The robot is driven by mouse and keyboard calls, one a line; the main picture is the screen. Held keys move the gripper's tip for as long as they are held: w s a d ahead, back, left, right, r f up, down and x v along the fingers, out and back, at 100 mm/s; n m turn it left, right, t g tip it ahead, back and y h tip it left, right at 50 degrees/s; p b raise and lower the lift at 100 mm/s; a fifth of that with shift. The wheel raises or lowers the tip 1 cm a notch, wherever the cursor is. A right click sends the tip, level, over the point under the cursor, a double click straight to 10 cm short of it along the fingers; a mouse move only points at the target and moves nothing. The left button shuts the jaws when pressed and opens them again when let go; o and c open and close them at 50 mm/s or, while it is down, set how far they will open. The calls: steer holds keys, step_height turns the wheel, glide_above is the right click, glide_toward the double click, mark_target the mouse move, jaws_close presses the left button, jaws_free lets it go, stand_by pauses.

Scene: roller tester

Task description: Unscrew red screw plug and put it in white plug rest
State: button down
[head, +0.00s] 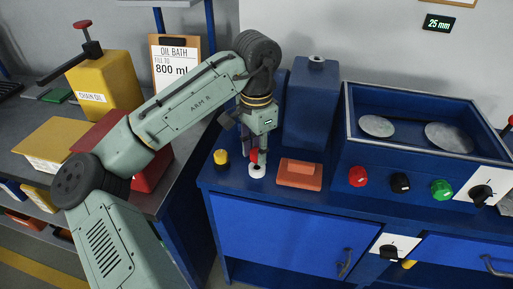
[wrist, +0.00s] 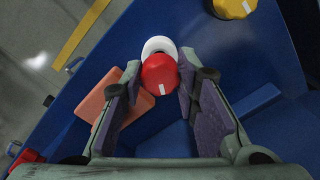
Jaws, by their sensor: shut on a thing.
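The red screw plug (head: 254,155) is between the fingertips of my gripper (head: 258,153), which is shut on it. In the wrist view the round red plug (wrist: 159,75) with a pale mark lies between the two fingers (wrist: 160,68). The white plug rest (head: 257,171) stands on the blue bench top just below the plug. In the wrist view the white rest (wrist: 159,44) shows partly behind the plug, its near part hidden. I cannot tell whether plug and rest touch.
An orange block (head: 299,174) lies right of the rest and a yellow knob (head: 221,158) stands left. A blue housing (head: 311,105) rises behind. The blue roller box (head: 346,125) is at right, with red (head: 357,176), black (head: 400,182) and green (head: 441,190) knobs in front.

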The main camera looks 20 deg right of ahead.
steer(key=shift+f, duration=0.15)
stand_by(0.4)
steer(key=shift+f+b, duration=0.7)
steer(key=shift+f, duration=0.55)
steer(key=c, duration=1.2)
jaws_free()
steer(key=shift+o, duration=0.2)
steer(key=shift+r, duration=0.1)
